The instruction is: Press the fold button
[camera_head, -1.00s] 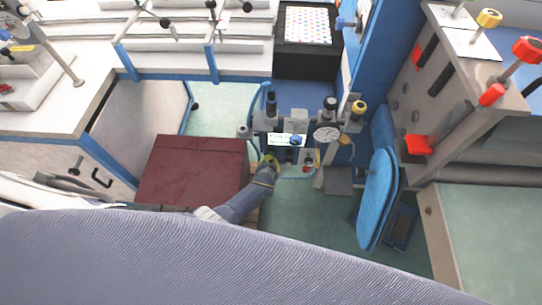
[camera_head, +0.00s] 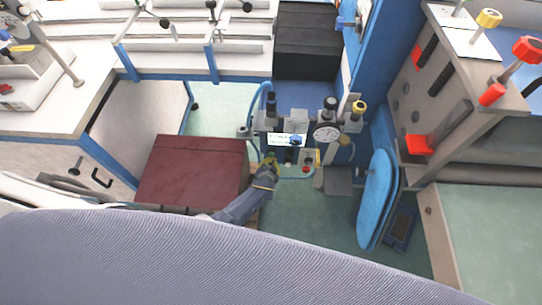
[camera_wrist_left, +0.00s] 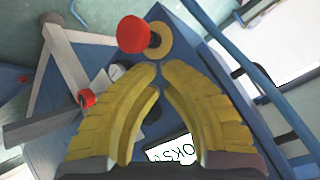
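The machine's control panel (camera_head: 290,150) has a small white display (camera_head: 282,139), dials and knobs. A small red button (camera_head: 306,169) sits at its lower right. In the left wrist view, a large red button (camera_wrist_left: 132,35) with a yellow collar lies just beyond the fingertips, and a smaller red button (camera_wrist_left: 86,98) is to the left. No label marks either as the fold button. My left gripper (camera_head: 271,158) is at the panel's lower front, its yellow fingertips (camera_wrist_left: 162,70) brought together and empty. Contact with a button cannot be seen. My right gripper is out of view.
A dark red box (camera_head: 192,170) stands left of my left arm. A blue padded panel (camera_head: 378,198) stands to the right. A grey-blue curved surface (camera_head: 200,255) fills the foreground. A black box (camera_head: 305,40) stands behind the machine.

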